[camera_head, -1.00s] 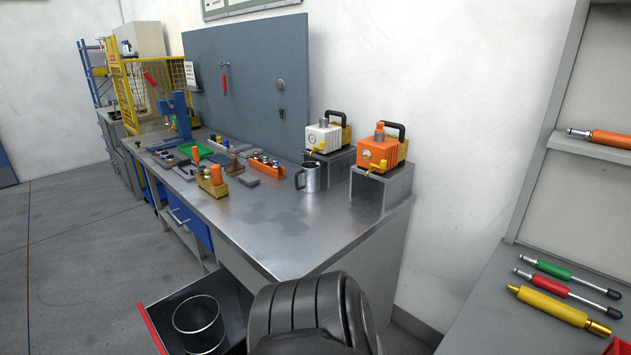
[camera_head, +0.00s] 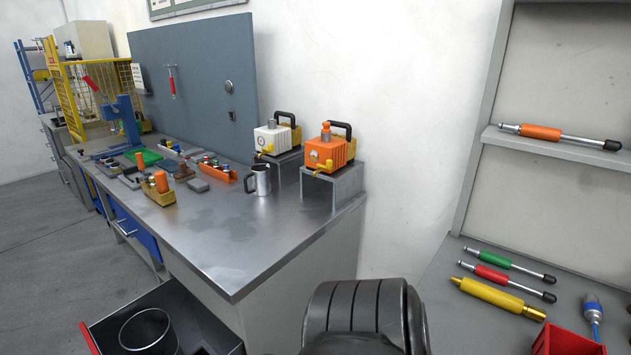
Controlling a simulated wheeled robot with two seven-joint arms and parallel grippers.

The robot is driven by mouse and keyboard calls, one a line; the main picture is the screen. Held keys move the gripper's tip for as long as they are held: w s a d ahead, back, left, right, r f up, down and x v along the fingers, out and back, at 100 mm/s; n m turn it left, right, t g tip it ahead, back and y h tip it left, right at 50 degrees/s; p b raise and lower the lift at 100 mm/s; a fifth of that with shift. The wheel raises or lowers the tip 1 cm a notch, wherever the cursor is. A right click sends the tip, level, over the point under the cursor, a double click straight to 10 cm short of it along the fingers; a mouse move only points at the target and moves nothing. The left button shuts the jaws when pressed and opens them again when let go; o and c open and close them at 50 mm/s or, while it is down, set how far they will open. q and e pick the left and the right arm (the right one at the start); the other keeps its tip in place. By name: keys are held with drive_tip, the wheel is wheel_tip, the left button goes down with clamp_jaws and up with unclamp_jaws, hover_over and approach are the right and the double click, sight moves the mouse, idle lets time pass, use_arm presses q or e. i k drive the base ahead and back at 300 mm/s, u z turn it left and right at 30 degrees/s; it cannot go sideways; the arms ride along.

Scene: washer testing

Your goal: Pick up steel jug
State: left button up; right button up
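The steel jug (camera_head: 262,180) stands upright on the metal workbench (camera_head: 235,255), with its dark handle on the left side. It is in front of the white pump unit and left of the grey stand under the orange unit. A dark ribbed part of my own arm (camera_head: 362,312) shows at the bottom centre, apart from the jug. Neither of my grippers is in the picture.
An orange unit (camera_head: 328,150) and a white unit (camera_head: 274,139) sit on grey stands behind the jug. Tools lie on the right shelf (camera_head: 440,310). The bench's front is clear.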

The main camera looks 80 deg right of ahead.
sight(260, 175)
drive_tip(key=z, duration=0.9)
drive_tip(key=i, duration=0.15)
